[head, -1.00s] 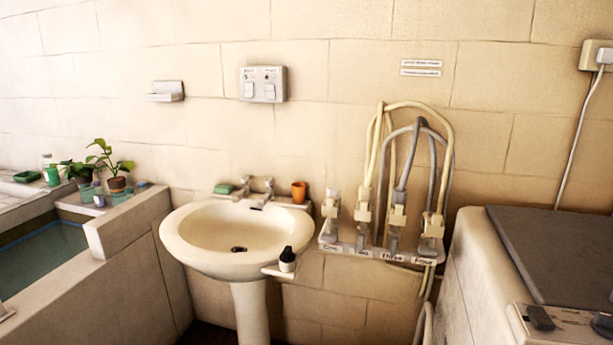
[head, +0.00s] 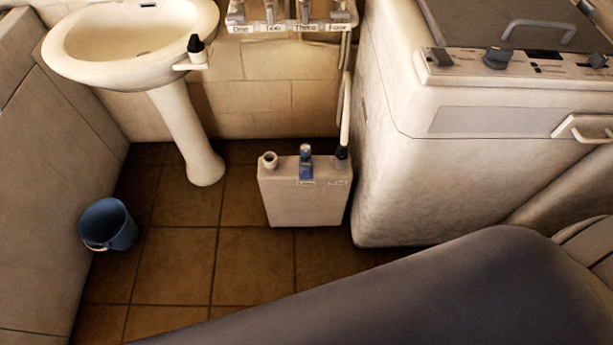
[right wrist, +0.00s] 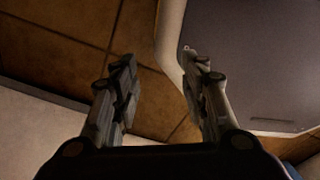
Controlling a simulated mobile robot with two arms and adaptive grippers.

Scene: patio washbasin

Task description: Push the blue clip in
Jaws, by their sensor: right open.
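The blue clip (head: 306,163) stands upright on top of a white box (head: 304,202) on the tiled floor, at the middle of the head view. Whether the clip is pushed in is too small to tell. A small label sits below it on the box. My right gripper (right wrist: 160,88) shows in the right wrist view, its two fingers apart with nothing between them, above brown floor tiles. The clip does not show in that view. A dark arm link of mine crosses the bottom right of the head view. My left gripper is not in view.
A washing machine (head: 440,170) stands close to the right of the box. A washbasin (head: 130,45) on a pedestal (head: 190,140) is at the left, a blue bucket (head: 110,224) on the floor. A labelled tap rail (head: 290,27) is above. Floor before the box is clear.

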